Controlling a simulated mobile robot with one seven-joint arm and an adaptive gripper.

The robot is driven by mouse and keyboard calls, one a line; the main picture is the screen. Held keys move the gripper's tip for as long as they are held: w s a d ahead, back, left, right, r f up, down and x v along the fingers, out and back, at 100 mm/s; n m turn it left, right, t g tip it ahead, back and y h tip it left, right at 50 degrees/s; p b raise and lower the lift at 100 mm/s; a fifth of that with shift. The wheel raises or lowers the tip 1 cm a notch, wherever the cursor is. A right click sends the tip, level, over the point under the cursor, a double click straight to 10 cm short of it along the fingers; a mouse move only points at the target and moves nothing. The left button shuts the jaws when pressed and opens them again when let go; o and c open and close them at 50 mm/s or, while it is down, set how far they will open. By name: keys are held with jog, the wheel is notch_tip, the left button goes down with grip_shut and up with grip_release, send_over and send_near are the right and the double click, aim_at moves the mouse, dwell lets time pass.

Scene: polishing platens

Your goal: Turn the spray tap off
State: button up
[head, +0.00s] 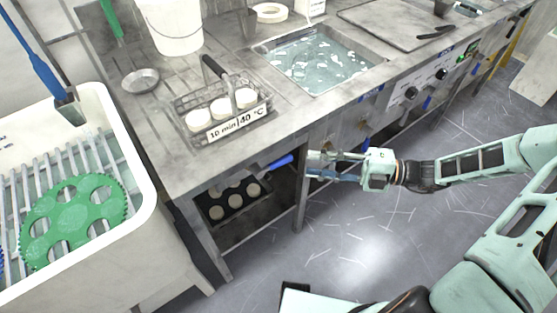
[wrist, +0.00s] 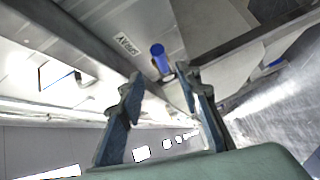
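The spray tap shows in the wrist view as a blue handle (wrist: 158,57) beside a label reading SPRAY (wrist: 126,45), which appears upside down. In the head view a blue lever (head: 281,161) sticks out below the counter's front edge, just left of my fingertips; it appears to be the same tap. My gripper (head: 311,165) points left under the counter front. In the wrist view my gripper (wrist: 162,76) has its two fingers apart, with the blue handle beyond and between the tips. I see no contact. The tap's valve body is mostly hidden.
Another blue handle (wrist: 275,64) is at the right in the wrist view. The counter (head: 200,160) holds a water basin (head: 318,60) and a wire basket (head: 222,110) above. A table leg (head: 301,200) stands near my gripper. A white tub (head: 130,200) is at left; floor is clear.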

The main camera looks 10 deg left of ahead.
aim_at(281, 160)
jog(key=a, duration=0.6)
jog(key=a+b, duration=0.1)
jog(key=a, duration=0.2)
jog(key=shift+s+a+f, duration=0.2)
jog(key=shift+s+f, duration=0.1)
jog(key=shift+s, duration=0.1)
jog(key=shift+c, duration=0.2)
grip_shut()
